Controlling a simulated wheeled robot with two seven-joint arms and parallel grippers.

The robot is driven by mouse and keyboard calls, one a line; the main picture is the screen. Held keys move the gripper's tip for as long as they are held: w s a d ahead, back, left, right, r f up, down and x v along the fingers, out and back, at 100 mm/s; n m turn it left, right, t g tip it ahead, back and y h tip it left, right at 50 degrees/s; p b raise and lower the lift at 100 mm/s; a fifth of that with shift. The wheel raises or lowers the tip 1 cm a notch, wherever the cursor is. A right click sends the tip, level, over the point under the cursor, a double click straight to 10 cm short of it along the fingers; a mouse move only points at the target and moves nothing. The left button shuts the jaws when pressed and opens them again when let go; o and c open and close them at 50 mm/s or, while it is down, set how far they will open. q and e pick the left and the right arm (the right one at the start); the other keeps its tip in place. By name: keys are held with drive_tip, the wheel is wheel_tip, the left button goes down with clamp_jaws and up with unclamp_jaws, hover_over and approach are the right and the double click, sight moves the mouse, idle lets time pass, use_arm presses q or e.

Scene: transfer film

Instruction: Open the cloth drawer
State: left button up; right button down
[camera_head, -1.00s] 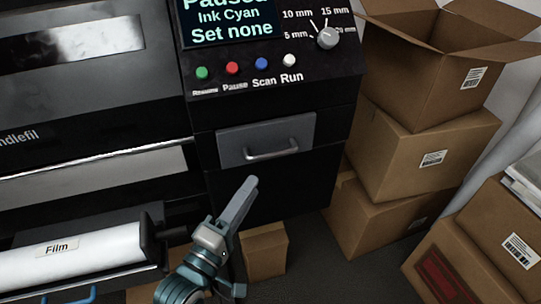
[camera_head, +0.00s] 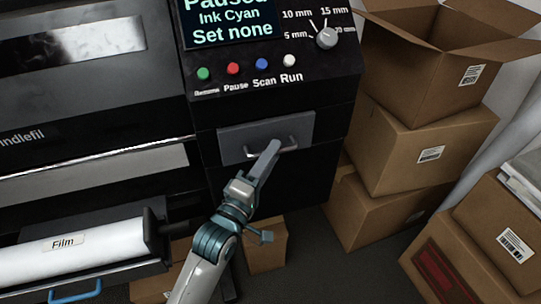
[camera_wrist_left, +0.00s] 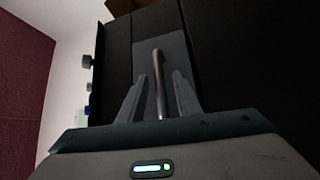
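The drawer (camera_head: 236,144) is a grey front panel with a curved metal handle (camera_head: 291,146), set in the black machine below the buttons. It looks closed. My left gripper (camera_head: 271,150) is at the drawer's front, its fingers overlapping the handle in the head view. In the left wrist view, the handle (camera_wrist_left: 158,75) stands between the two spread fingers (camera_wrist_left: 160,98), with a gap on each side. The left gripper is open. My right gripper is not in view.
The control panel (camera_head: 215,80) with coloured buttons and a knob is above the drawer. A white film roll (camera_head: 80,250) sits at lower left. Cardboard boxes (camera_head: 425,150) are stacked close on the right. A small box (camera_head: 266,250) stands on the floor below.

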use_arm(q)
drive_tip(key=shift+c, duration=0.7)
clamp_jaws()
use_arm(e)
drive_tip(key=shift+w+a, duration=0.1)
use_arm(q)
drive_tip(key=shift+s, duration=0.15)
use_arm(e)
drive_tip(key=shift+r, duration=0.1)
